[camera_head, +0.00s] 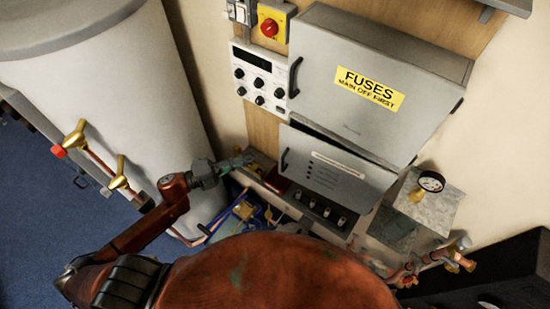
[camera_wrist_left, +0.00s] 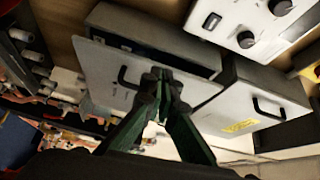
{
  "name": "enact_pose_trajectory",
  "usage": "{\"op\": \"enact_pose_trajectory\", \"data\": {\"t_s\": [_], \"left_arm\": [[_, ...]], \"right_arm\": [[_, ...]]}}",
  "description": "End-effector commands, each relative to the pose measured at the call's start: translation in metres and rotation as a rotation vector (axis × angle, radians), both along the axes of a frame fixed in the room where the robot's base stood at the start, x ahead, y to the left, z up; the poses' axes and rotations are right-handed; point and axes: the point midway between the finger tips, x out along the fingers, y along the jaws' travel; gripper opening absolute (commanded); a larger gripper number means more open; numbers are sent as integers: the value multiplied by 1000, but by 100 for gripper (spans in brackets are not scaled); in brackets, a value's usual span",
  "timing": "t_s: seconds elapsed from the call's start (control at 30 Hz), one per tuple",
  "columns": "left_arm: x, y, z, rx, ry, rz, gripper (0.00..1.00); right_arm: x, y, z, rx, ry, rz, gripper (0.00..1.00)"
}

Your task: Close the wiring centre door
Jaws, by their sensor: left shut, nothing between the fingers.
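The wiring centre door (camera_head: 325,165) is a grey panel with a printed label and a dark handle at its left, below the fuse box. It stands ajar, with a dark gap along its top edge. In the left wrist view the door (camera_wrist_left: 105,78) hangs away from its grey box (camera_wrist_left: 150,30), its handle beside my fingers. My left gripper (camera_head: 245,159) is shut and empty, just left of the door's handle side. In the left wrist view its fingertips (camera_wrist_left: 161,75) overlap the door face; I cannot tell whether they touch it. My right gripper is not in view.
The grey fuse box (camera_head: 390,65) with a yellow label is above the door. A white control panel (camera_head: 258,83) with knobs and a red-yellow switch (camera_head: 271,23) are at upper left. A white cylinder (camera_head: 130,80) stands left.

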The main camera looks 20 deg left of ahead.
Motion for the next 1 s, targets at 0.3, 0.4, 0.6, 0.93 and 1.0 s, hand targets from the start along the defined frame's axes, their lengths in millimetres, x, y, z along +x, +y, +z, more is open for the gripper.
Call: {"op": "enact_pose_trajectory", "data": {"t_s": [0.3,0.4,0.6,0.93,1.0], "left_arm": [[-19,-18,1,62,-65,-164,0],[-11,-31,3,60,-66,-164,0],[8,-62,3,59,-63,-162,0],[26,-94,1,60,-61,-161,0],[28,-95,0,60,-61,-160,0]], "right_arm": [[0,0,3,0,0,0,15],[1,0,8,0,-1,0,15],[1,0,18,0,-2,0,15],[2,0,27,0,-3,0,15],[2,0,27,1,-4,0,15]]}}
